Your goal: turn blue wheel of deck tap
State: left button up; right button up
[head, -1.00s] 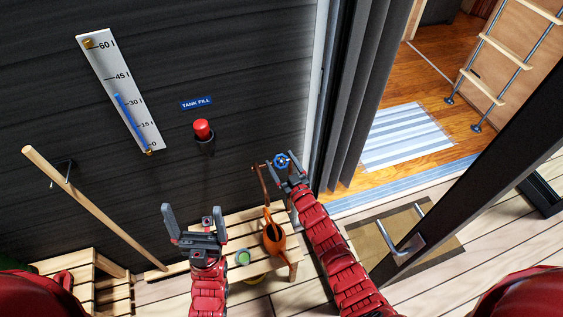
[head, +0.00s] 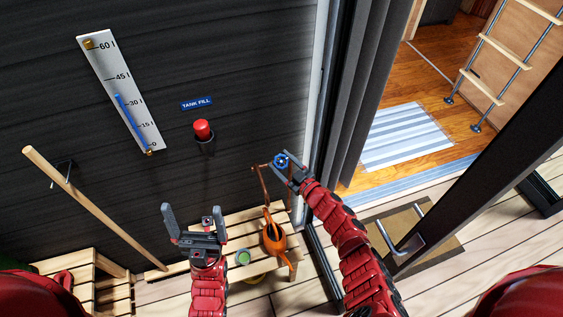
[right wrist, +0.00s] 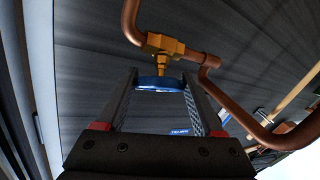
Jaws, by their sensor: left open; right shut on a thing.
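The blue wheel (head: 281,160) of the deck tap is on a copper pipe (head: 262,178) by the dark wall, left of the doorway. My right gripper (head: 286,168) is shut on the wheel. In the right wrist view the wheel (right wrist: 161,84) lies between the two fingers, with the brass valve body (right wrist: 163,45) and copper pipe beyond it.
An orange watering can (head: 274,238) and a small green-topped pot (head: 243,257) stand on the slatted bench (head: 240,218). A red button (head: 203,129) and a tank gauge (head: 121,92) are on the wall. A wooden pole (head: 95,208) leans at left. An open door (head: 465,150) stands at right.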

aim_at(284, 165)
jog(key=shift+f, duration=0.1)
jog(key=o, duration=1.4)
jog(key=shift+c, duration=0.2)
jog(key=shift+s+d, duration=0.1)
jog(key=b+v, duration=0.1)
jog(key=v, duration=0.5)
jog(key=shift+s+d+b, duration=0.1)
jog(key=shift+d+b, duration=0.05)
jog(key=shift+b, duration=0.15)
jog(key=shift+s+d, duration=0.3)
jog(key=shift+s, duration=0.1)
